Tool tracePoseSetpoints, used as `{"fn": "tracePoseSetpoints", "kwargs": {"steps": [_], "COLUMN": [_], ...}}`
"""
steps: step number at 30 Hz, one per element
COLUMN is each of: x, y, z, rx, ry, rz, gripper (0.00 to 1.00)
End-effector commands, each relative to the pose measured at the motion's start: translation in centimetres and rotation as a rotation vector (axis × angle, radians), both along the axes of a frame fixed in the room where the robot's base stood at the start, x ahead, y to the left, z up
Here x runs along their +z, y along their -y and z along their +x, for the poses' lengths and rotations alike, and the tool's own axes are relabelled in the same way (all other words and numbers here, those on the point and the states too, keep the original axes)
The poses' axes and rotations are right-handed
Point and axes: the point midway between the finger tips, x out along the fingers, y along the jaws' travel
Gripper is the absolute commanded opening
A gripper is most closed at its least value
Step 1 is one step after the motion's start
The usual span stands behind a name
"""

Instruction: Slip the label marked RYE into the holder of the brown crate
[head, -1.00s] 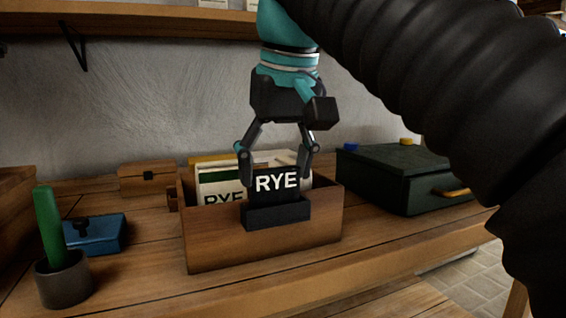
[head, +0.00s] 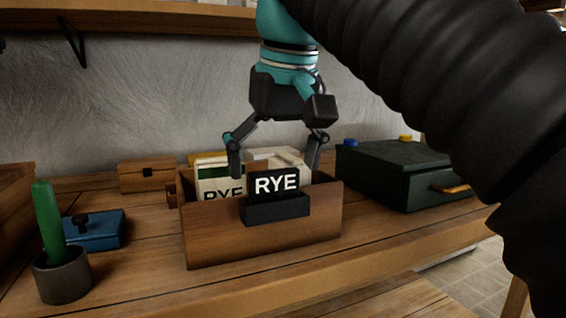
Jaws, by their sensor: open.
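The brown crate (head: 215,242) stands on the wooden bench, with a dark holder (head: 277,211) on its front wall. The black label marked RYE (head: 277,184) sits upright in the holder, its lower edge hidden inside it. My gripper (head: 275,172) is open above the crate. Its fingers are spread wide to both sides of the label and do not touch it.
Packets (head: 221,178), one lettered RYE, stand inside the crate. A green cylinder in a grey cup (head: 62,276) and a blue box (head: 96,230) are at left. A small wooden box (head: 147,176) stands behind. A dark green case (head: 395,172) is at right.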

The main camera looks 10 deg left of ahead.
Motion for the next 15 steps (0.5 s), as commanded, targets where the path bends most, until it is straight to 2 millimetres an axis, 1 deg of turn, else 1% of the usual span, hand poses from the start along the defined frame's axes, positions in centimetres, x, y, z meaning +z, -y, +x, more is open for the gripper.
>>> {"fn": "tracePoseSetpoints", "kwargs": {"steps": [5,15], "x": [0.4,3.3], "y": [0.0,0.5], "z": [-0.1,-0.8], "rx": [0.000,0.000], "ry": [0.001,0.002], "rz": [0.001,0.001], "gripper": [1.00,1.00]}}
